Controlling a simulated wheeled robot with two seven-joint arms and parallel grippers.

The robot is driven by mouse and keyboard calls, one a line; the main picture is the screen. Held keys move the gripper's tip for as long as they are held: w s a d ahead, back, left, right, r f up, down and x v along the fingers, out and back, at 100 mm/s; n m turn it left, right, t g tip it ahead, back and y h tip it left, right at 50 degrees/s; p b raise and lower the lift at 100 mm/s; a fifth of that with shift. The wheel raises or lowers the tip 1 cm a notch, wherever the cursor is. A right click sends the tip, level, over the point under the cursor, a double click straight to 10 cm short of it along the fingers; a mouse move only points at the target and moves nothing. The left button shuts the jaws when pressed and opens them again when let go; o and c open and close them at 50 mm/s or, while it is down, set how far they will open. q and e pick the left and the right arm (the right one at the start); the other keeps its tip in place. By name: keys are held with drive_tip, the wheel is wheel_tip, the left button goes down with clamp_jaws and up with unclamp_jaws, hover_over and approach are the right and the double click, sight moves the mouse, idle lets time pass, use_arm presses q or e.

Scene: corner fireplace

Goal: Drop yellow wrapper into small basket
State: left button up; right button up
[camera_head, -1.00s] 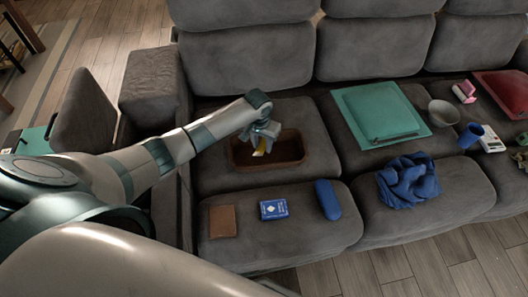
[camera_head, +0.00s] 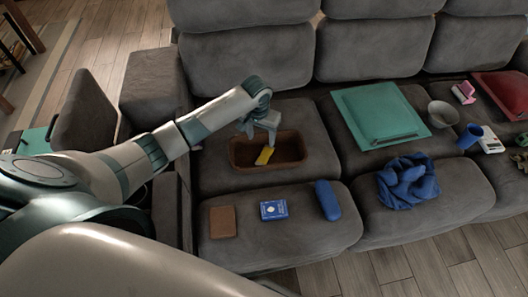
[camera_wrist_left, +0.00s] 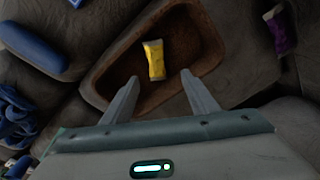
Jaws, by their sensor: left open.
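The yellow wrapper (camera_head: 264,155) lies inside the small brown basket (camera_head: 240,163) on the left sofa seat. In the left wrist view the wrapper (camera_wrist_left: 154,60) rests on the floor of the basket (camera_wrist_left: 101,79), apart from the fingers. My left gripper (camera_head: 262,138) is above the back of the basket. Its two fingers (camera_wrist_left: 155,88) are spread and empty in the wrist view. My right gripper is not in view.
A brown square item (camera_head: 222,221), a blue card box (camera_head: 273,209) and a blue case (camera_head: 327,200) lie in front of the basket. A green folder (camera_head: 378,112), a blue cloth (camera_head: 408,182), a grey bowl (camera_head: 443,113) and a blue cup (camera_head: 469,136) are to the right. A purple packet (camera_wrist_left: 280,29) shows in the wrist view.

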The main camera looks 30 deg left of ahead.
use_arm(q)
wheel_tip(320, 180, up, 11)
drive_tip(key=s, duration=0.1)
drive_tip(key=shift+s, duration=0.2)
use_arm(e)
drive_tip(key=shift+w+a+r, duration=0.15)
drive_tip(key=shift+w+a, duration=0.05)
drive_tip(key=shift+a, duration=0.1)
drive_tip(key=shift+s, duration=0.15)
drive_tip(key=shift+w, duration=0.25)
